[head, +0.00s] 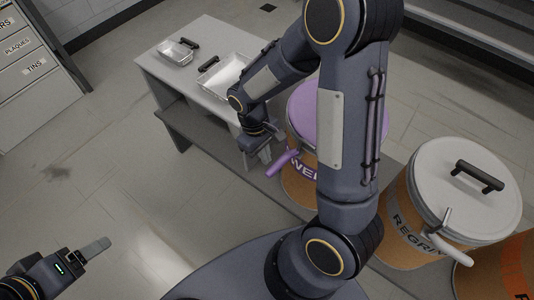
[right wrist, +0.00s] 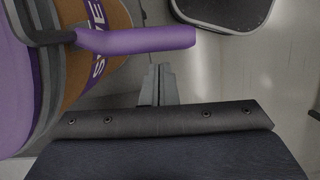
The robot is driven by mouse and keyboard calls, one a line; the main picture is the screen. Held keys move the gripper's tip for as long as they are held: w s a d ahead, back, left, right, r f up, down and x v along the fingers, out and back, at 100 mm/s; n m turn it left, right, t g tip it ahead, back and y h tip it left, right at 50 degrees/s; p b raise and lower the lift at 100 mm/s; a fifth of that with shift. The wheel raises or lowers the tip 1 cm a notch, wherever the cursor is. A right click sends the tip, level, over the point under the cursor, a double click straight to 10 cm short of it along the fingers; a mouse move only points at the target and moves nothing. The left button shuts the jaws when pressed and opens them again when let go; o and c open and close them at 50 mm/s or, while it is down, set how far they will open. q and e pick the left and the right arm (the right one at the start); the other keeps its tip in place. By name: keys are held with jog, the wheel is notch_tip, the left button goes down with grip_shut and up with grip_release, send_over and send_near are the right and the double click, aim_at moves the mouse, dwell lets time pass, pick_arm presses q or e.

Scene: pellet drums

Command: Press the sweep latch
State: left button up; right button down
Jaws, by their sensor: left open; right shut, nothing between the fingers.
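The sweep drum (head: 298,187) is brown with a purple lid (head: 303,104) and stands partly behind my right arm. Its purple sweep latch (head: 283,163) sticks out from the drum's left side. In the right wrist view the latch (right wrist: 140,40) is a purple bar reaching across the top, beside the drum's lettering. My right gripper (right wrist: 157,84) is shut and empty, its fingertips just below the bar in that picture. Contact with the latch is not visible. In the head view this gripper (head: 268,133) is near the latch. My left gripper (head: 92,252) is open, low at the left.
A regrind drum (head: 407,225) with a grey lid and pale latch (head: 449,246) stands to the right, and an orange drum (head: 505,265) is at the corner. A grey table (head: 160,72) with trays stands behind. Labelled drawers (head: 25,65) are at far left. Floor at left is clear.

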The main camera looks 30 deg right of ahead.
jog(key=shift+s+d, duration=0.1)
jog(key=shift+s, duration=0.2)
